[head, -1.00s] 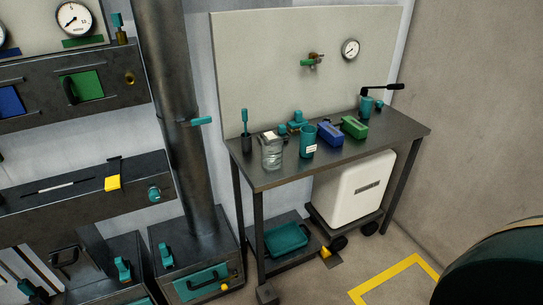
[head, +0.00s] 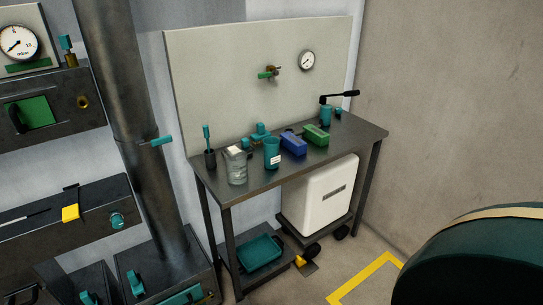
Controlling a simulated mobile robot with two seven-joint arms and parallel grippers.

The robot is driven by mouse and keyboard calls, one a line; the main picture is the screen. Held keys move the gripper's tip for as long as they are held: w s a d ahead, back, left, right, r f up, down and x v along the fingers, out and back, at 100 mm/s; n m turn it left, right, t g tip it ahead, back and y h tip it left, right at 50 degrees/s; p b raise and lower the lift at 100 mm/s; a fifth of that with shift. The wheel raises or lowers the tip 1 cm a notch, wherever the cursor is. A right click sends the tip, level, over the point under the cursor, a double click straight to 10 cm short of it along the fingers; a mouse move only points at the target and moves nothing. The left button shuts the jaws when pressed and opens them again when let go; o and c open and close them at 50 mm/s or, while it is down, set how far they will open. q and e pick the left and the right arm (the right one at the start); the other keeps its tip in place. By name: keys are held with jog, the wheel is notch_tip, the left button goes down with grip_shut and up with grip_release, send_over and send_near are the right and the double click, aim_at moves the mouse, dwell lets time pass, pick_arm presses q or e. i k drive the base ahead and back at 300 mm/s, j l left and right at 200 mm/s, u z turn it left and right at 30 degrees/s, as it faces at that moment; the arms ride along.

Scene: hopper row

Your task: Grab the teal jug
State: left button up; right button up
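A teal cylindrical vessel (head: 272,155) with a small white label stands upright on the dark metal table (head: 318,156) in the head view. It looks like the teal jug, though I see no clear handle or spout. A clear glass jar (head: 237,169) with a whitish top stands just left of it. A blue box (head: 293,144) and a green box (head: 316,135) are to its right. A smaller teal container (head: 326,116) stands further back, with a black-handled tool above it. Neither of my grippers shows in this view.
A teal bin (head: 260,252) lies on the table's low shelf, beside a white wheeled box (head: 322,195). A large dark teal rounded object (head: 470,265) fills the lower right. A metal column (head: 125,110) rises left of the table. Floor with yellow marking (head: 365,277) lies in front.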

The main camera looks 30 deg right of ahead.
aim_at(271, 154)
jog(key=i+l, duration=0.1)
jog(key=l, duration=0.55)
jog(key=i+l, duration=0.1)
jog(key=l, duration=0.55)
jog(key=l+u, duration=0.1)
jog(key=l, duration=0.6)
jog(key=i+j, duration=0.1)
jog(key=i, duration=0.35)
jog(key=i+j, duration=0.15)
jog(key=i, duration=0.3)
